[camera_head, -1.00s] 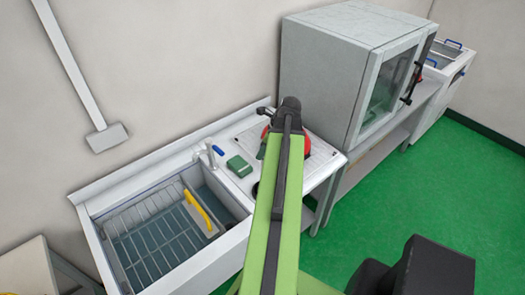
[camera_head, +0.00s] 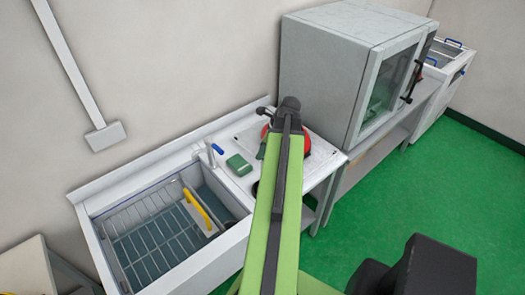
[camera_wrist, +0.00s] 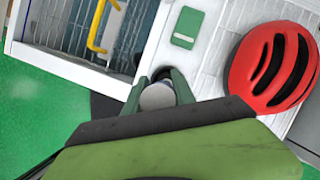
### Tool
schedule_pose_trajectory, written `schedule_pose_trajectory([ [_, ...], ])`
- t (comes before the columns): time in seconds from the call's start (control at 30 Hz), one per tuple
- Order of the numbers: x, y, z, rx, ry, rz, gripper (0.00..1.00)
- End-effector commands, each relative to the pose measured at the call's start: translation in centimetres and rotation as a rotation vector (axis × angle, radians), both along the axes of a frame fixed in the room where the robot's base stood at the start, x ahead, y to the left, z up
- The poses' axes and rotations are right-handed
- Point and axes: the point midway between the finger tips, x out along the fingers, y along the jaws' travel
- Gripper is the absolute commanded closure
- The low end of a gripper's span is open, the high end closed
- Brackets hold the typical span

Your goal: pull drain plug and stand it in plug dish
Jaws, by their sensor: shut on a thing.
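My gripper (camera_wrist: 161,86) has its two dark green fingers shut on a pale grey round-topped thing, which looks like the drain plug (camera_wrist: 157,98). Just beyond it is a dark round shape (camera_wrist: 163,73) on the white worktop; I cannot tell whether it is the plug dish or an opening. I cannot tell whether the plug touches it. In the head view my arm hides the gripper and the plug. The sink basin (camera_head: 236,205) is left of my arm, with a wire rack (camera_head: 150,240) and a yellow handle (camera_head: 197,209) in it.
A red slotted helmet-like thing (camera_wrist: 271,66) lies right of my gripper. A green block (camera_wrist: 187,28) lies beyond it on the worktop. A blue-handled tap (camera_head: 212,154) stands behind the basin. A grey glass-fronted cabinet (camera_head: 330,62) stands at the back right.

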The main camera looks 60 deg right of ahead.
Motion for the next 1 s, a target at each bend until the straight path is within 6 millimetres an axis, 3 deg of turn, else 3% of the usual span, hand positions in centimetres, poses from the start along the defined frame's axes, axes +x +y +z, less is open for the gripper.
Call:
schedule_pose_trajectory([
  [0.17, 0.0, 0.0, -0.5, 0.0, 0.0, 0.0, 1.0],
  [0.2, 0.0, 0.0, -0.5, 0.0, 0.0, 0.0, 0.67],
  [0.27, 0.0, 0.0, -0.4, 0.0, 0.0, 0.0, 0.6],
  [0.6, 0.0, 0.0, -0.1, 0.0, 0.0, 0.001, 0.6],
  [1.0, -1.2, -0.3, 3.3, 0.0, 0.0, 0.0, 0.6],
])
